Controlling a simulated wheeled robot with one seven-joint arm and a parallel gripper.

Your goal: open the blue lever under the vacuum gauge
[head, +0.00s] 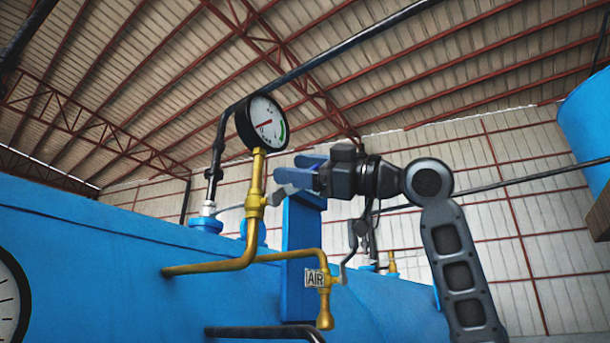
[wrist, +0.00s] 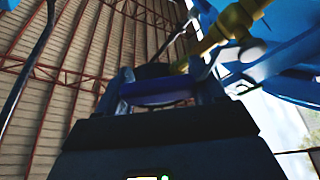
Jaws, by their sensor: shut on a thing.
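The vacuum gauge (head: 265,123), a round white dial with a red needle, tops a brass pipe (head: 256,185). Below it is a brass valve with a grey metal stem (head: 279,194). The stem leads to the blue lever (head: 296,177), which points right and slightly up from the valve. My gripper (head: 308,172) comes in from the right and is shut on the lever. In the wrist view, the blue lever (wrist: 155,98) lies across between the fingers of my gripper (wrist: 165,90). The fingers partly hide the lever.
A second brass valve with an AIR tag (head: 315,278) and grey handle sits lower right. A blue post (head: 300,230) stands behind the valve. The blue autoclave body (head: 100,260) fills the lower left. A black pipe (head: 340,48) runs overhead.

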